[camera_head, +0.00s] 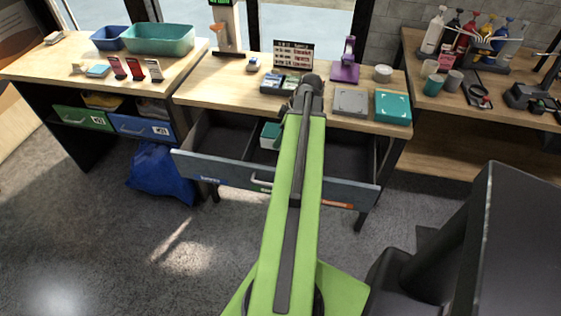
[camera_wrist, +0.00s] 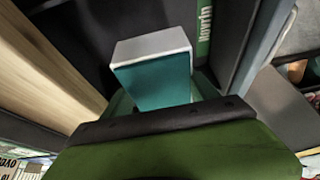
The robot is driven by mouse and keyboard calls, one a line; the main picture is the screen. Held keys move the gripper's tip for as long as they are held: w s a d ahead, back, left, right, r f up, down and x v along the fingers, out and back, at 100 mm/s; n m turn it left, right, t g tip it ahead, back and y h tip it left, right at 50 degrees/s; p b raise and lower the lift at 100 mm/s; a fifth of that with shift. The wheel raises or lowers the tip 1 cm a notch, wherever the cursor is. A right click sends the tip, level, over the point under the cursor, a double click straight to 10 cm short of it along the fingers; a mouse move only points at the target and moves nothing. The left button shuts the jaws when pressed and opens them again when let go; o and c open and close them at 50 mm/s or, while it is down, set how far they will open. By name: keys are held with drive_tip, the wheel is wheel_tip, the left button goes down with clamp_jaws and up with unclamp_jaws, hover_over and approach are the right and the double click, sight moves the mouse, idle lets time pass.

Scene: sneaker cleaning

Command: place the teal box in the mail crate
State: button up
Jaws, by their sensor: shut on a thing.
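The teal box with a pale face (camera_head: 269,135) shows partly beside the end of my arm, in or just over the open drawer. It also shows in the wrist view (camera_wrist: 153,80), beyond the dark edge of my gripper (camera_wrist: 160,112). My gripper is shut on the box; its fingertips are mostly hidden in both views. Under the left table are a green crate (camera_head: 83,119) and a blue crate (camera_head: 143,128), each with a white label. I cannot tell which container is the mail crate.
The open drawer (camera_head: 225,170) has dark compartments and coloured labels on its front. The middle tabletop (camera_head: 220,88) carries a grey box (camera_head: 350,102), another teal box (camera_head: 393,106) and a purple stand (camera_head: 345,66). A blue bag (camera_head: 160,175) lies on the floor.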

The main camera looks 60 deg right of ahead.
drive_tip(key=shift+f+b, duration=4.55)
drive_tip(key=shift+f, duration=0.4)
drive_tip(key=o, duration=1.6)
drive_tip(key=shift+r, duration=0.1)
drive_tip(key=p+v, duration=0.3)
drive_tip(key=v, duration=0.1)
drive_tip(key=p+v, duration=0.3)
drive_tip(key=p, duration=0.1)
drive_tip(key=p+v, duration=0.4)
drive_tip(key=shift+w+r, duration=0.15)
drive_tip(key=shift+r, duration=0.3)
drive_tip(key=shift+s+r+p, duration=0.25)
drive_tip(key=shift+r+p, duration=0.05)
drive_tip(key=shift+p, duration=0.1)
drive_tip(key=shift+f, duration=0.1)
